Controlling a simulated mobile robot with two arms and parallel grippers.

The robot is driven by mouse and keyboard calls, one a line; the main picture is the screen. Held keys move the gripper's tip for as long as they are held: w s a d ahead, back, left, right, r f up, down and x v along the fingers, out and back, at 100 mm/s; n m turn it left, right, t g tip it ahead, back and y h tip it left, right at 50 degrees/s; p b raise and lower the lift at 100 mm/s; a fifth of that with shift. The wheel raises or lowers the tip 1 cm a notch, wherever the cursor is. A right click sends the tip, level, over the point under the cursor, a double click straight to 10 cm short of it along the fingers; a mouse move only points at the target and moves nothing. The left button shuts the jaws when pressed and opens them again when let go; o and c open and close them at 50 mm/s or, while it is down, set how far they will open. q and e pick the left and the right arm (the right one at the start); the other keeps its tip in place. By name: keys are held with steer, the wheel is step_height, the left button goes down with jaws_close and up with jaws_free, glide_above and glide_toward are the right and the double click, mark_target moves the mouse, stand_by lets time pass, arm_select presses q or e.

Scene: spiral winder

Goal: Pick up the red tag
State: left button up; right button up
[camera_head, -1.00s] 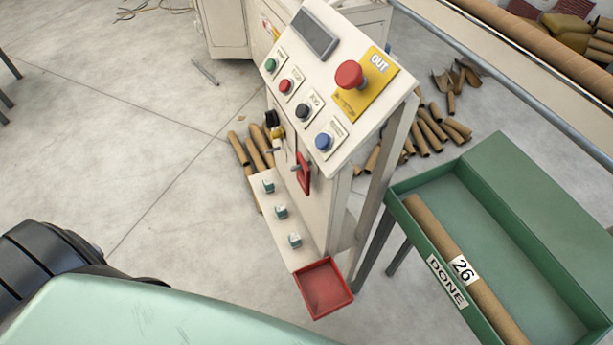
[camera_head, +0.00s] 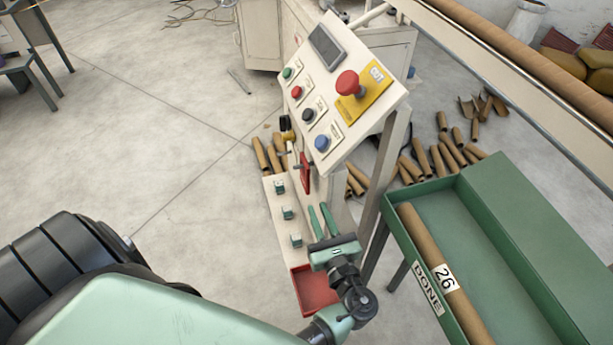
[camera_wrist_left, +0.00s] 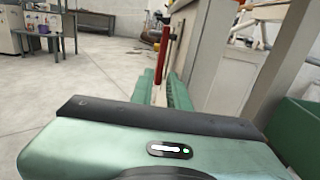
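The red tag (camera_head: 305,173) hangs on the front of the cream control stand, below the sloped button panel. In the left wrist view the red tag (camera_wrist_left: 164,48) is upright, straight beyond the fingers. My left gripper (camera_head: 319,207) is over the red tray, its two green fingers pointing up toward the tag. Its fingertips are below the tag and look apart from it. In the left wrist view the gripper (camera_wrist_left: 160,78) shows a gap between its fingers, with nothing held. My right gripper is not in view.
The control stand (camera_head: 350,155) has several buttons and a lower ledge with small green-white blocks (camera_head: 287,213). The red tray (camera_head: 314,290) is at its foot. A green bin (camera_head: 520,220) with a cardboard tube stands right. Open floor lies left.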

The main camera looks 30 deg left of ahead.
mark_target(308, 184)
arm_select(q)
steer(key=x, duration=0.4)
steer(key=shift+w+f, duration=0.1)
steer(key=shift+b+x, duration=0.3)
steer(key=shift+x, duration=0.5)
steer(key=x, duration=0.2)
steer(key=r+x, duration=0.1)
steer(key=x, duration=0.1)
steer(key=shift+w+a+b, duration=0.1)
steer(key=shift+b, duration=0.2)
jaws_close()
